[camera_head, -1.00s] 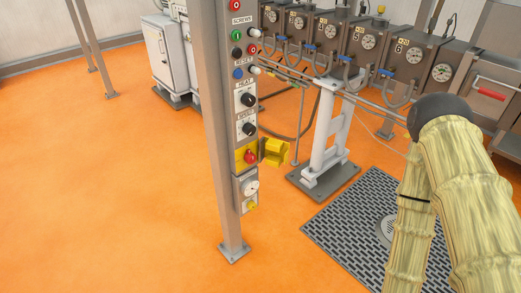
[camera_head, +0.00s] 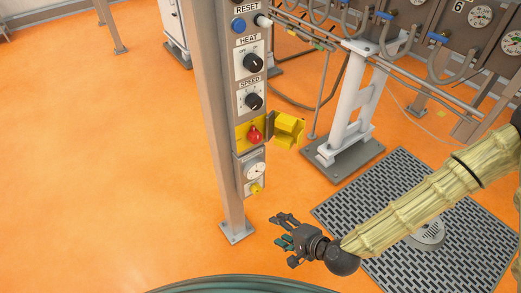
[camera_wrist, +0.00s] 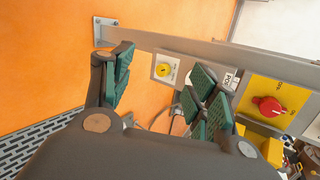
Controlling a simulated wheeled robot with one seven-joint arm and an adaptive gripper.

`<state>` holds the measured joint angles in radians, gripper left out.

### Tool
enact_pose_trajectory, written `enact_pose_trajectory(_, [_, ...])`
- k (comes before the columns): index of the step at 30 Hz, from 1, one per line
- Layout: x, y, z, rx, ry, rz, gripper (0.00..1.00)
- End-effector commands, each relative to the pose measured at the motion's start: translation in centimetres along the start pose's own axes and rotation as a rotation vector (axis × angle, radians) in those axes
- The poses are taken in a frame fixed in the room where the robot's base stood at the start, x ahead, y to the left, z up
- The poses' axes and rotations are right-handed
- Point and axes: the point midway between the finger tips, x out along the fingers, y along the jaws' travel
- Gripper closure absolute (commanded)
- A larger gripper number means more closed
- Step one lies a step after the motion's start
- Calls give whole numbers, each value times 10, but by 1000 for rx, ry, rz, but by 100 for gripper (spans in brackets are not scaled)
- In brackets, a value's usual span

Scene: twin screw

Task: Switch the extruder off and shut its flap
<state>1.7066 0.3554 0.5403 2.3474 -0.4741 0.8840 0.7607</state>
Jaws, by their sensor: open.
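A red rotary switch (camera_head: 254,134) sits on a yellow plate low on the narrow control panel. Its on or off setting is too small to read. A yellow flap (camera_head: 288,130) stands swung open to the right of it, leaving the switch uncovered. My gripper (camera_head: 283,232) is open and empty, below and to the right of the panel, apart from it. In the wrist view the red switch (camera_wrist: 268,107) lies right of my green-padded fingers (camera_wrist: 160,85), and part of the yellow flap (camera_wrist: 258,129) shows at the lower right.
The panel's grey post (camera_head: 218,130) stands on the orange floor. Heat (camera_head: 254,64) and speed (camera_head: 254,101) knobs sit above the switch, a round gauge (camera_head: 256,170) below. A white stand (camera_head: 350,100) and pipes are behind at right. Open floor lies at left.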

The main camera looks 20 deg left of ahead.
Motion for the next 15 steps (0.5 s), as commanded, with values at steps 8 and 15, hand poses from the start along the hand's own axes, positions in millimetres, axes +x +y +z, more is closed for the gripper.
enact_pose_trajectory(8, [12, -152, -34, 303, -62, -478, 42])
enact_pose_trajectory(15, [-2, -202, -46, 384, -105, -619, 42])
